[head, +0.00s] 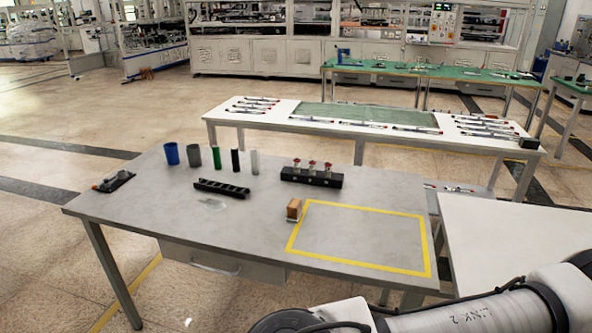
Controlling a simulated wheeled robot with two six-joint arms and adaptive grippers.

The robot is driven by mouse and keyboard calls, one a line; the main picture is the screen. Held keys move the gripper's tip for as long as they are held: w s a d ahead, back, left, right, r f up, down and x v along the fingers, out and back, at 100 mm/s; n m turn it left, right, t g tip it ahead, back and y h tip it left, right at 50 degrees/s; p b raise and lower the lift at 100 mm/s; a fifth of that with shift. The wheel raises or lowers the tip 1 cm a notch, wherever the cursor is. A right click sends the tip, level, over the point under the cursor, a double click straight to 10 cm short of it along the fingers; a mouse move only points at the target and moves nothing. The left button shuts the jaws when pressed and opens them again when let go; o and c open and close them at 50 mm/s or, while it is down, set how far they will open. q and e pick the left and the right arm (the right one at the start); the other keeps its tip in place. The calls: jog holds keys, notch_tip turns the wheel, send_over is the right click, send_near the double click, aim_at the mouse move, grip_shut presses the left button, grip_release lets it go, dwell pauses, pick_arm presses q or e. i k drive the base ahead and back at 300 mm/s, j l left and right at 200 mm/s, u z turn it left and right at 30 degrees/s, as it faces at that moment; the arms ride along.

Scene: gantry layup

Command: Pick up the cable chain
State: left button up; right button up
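The cable chain (221,188) looks like a dark, ribbed, segmented strip. It lies flat on the grey table (150,210), left of the middle, in front of the row of upright cylinders. Nothing touches it from above. Part of my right arm shows at the bottom right, far from the chain. Neither gripper is in view.
A blue cup (171,153), a grey cup (194,156) and several slim cylinders stand behind the chain. A black block with red-topped parts (311,177) and a small wooden block (294,209) are to its right. A yellow-taped rectangle (365,206) encloses clear table. A dark device (113,182) lies far left.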

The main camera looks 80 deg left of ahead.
aim_at(220, 187)
jog(key=u, duration=3.25)
jog(key=j+z, duration=0.2)
jog(key=z, duration=0.7)
jog(key=j+z, duration=0.3)
jog(key=j, duration=0.25)
jog(key=j+z, duration=0.25)
jog(key=j, duration=0.3)
jog(key=k+j+z, duration=0.1)
jog(key=j+z, duration=0.2)
jog(key=j, duration=0.25)
jog(key=k+j+z, duration=0.25)
jog(key=j, duration=0.3)
jog(key=i, duration=0.1)
